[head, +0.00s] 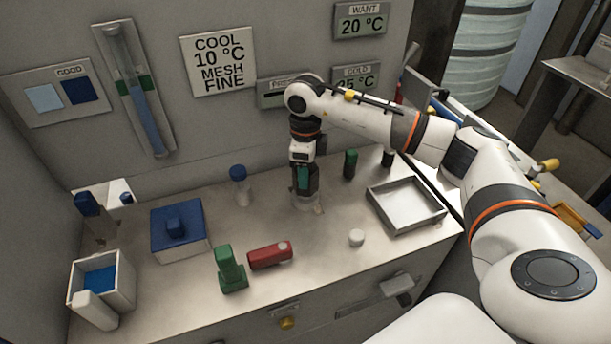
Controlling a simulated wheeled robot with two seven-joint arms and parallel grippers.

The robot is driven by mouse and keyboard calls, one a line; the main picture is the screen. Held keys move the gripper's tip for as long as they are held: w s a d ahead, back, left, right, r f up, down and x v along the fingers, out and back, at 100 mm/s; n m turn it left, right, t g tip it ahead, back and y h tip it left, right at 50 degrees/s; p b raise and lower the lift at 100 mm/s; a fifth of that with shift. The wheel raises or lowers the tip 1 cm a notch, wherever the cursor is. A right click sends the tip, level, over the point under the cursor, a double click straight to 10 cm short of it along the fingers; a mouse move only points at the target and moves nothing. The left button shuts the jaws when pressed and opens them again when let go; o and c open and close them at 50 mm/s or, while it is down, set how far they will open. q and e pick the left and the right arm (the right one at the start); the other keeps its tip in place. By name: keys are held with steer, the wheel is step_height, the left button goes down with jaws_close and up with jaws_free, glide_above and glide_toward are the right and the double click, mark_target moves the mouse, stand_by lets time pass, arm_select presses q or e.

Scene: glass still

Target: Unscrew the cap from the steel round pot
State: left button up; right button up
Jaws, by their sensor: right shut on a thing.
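The steel round pot (307,204) stands on the bench near the back wall, directly under my right gripper (305,190). My right gripper points straight down and is shut at the pot's top. The cap is mostly hidden by the fingers, so I cannot tell whether it is still seated on the pot. A green patch shows at the gripper, and I cannot tell whether it belongs to the gripper or to a thing behind it. My left gripper is not in view.
A metal tray (431,216), small white cylinder (356,237), red cylinder (268,256), green stand (231,271) and blue-topped box (190,247) are nearby. Bench around the pot's front is clear.

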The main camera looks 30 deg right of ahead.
steer(key=shift+r+p, duration=0.8)
steer(key=shift+r, duration=0.65)
steer(key=shift+r, duration=0.1)
steer(key=shift+r+p, duration=1.6)
steer(key=shift+r, duration=0.9)
